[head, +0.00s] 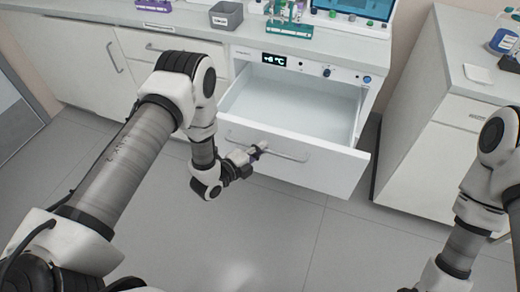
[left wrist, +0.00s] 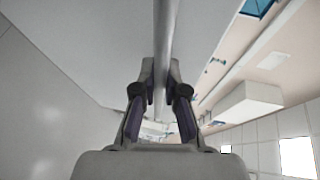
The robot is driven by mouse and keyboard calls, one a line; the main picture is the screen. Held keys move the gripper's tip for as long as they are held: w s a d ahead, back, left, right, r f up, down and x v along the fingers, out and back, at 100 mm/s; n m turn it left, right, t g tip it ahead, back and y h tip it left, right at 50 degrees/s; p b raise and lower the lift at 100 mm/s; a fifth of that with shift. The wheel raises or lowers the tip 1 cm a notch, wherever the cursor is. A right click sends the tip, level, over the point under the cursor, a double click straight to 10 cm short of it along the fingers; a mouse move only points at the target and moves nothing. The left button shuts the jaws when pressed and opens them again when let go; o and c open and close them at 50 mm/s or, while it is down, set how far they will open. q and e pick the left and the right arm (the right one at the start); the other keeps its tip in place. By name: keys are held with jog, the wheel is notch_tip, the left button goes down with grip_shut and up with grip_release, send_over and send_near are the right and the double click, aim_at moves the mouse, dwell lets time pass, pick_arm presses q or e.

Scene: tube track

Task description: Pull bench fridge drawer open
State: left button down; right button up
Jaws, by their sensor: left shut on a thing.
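The bench fridge drawer (head: 290,157) stands pulled out from under the bench, and its white inside is empty where I can see it. A long grey bar handle (head: 288,154) runs across its front. My left gripper (head: 260,148) is at the left part of this handle. In the left wrist view, the handle (left wrist: 166,40) passes between the two fingers of the left gripper (left wrist: 161,90), which are shut on it. My right arm shows at the right edge of the head view, but its gripper is out of frame.
A display panel (head: 274,60) sits above the drawer. The bench top (head: 175,20) holds a grey bin (head: 226,15) and tube racks (head: 289,28). A white cabinet (head: 430,150) stands close on the right. The floor (head: 290,245) in front of the drawer is clear.

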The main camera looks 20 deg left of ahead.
pick_arm(q)
jog(key=shift+w, duration=0.1)
jog(key=c, duration=1.2)
grip_release()
jog(key=v, duration=1.2)
